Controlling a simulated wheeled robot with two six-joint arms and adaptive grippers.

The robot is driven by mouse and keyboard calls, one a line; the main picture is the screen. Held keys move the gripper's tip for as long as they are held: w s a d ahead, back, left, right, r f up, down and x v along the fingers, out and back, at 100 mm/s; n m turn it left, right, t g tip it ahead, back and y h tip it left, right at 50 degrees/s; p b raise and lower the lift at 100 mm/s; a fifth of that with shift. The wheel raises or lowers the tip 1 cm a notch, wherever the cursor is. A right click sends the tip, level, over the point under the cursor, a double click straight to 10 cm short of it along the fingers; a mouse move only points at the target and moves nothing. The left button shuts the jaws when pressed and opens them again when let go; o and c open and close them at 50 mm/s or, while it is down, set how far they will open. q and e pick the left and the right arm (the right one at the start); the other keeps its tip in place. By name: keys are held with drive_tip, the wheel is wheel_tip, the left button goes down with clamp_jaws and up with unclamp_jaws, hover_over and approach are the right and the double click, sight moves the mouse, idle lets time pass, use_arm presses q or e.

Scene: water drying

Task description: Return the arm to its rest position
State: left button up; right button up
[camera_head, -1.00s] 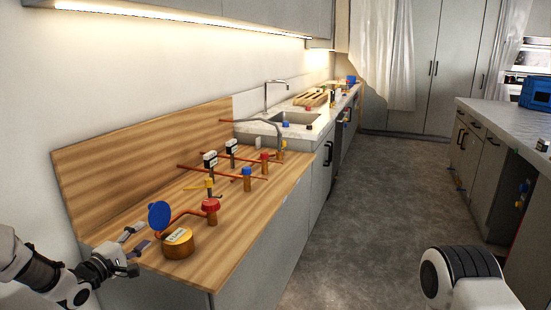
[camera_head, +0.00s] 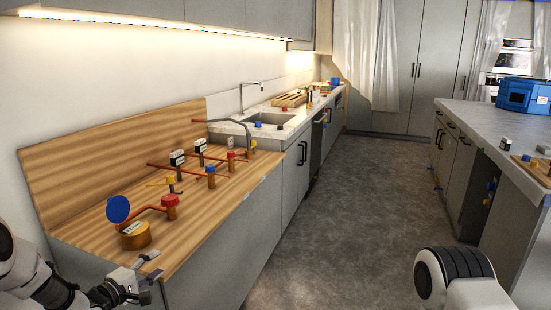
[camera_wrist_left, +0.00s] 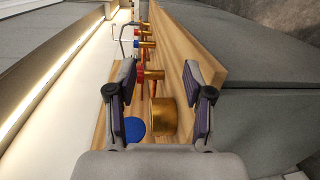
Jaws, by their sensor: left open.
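My left gripper (camera_head: 146,268) is open and empty at the near left, just off the front edge of the wooden counter (camera_head: 205,232). In the left wrist view its two fingers (camera_wrist_left: 160,100) stand wide apart, with the brass meter (camera_wrist_left: 164,120) and the blue disc (camera_wrist_left: 135,129) showing beyond and between them. In the head view the brass meter (camera_head: 135,236) sits on the counter beyond the gripper, apart from it, with the blue disc (camera_head: 118,209) upright beside it. My right arm shows only as a rounded link at lower right; its gripper is not in view.
Copper pipes with a red valve (camera_head: 170,205), a blue valve (camera_head: 211,172) and a yellow valve (camera_head: 170,181) stand on the counter. A sink (camera_head: 268,119) lies farther back. An island (camera_head: 480,125) with a blue box (camera_head: 524,95) is at right. The floor (camera_head: 330,220) between is clear.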

use_arm(q)
drive_tip(key=s+d+f+m+g+y+p, duration=0.1)
drive_tip(key=s+d+f+g, duration=0.4)
drive_tip(key=s+f, duration=0.5)
drive_tip(key=s+d+f+g+y, duration=0.1)
drive_tip(key=s+d+f+g, duration=0.1)
drive_tip(key=s+d+f, duration=0.6)
drive_tip(key=s+a+f+m+g+y, duration=0.2)
drive_tip(key=s+m+g, duration=0.2)
drive_tip(key=s, duration=1)
drive_tip(key=s+a+f+m+g+y, duration=0.2)
drive_tip(key=s+m+g, duration=0.2)
drive_tip(key=s+m, duration=0.4)
drive_tip(key=s, duration=0.6)
drive_tip(key=shift+a+m+y, duration=0.3)
drive_tip(key=shift+y, duration=0.1)
drive_tip(key=shift+f, duration=0.1)
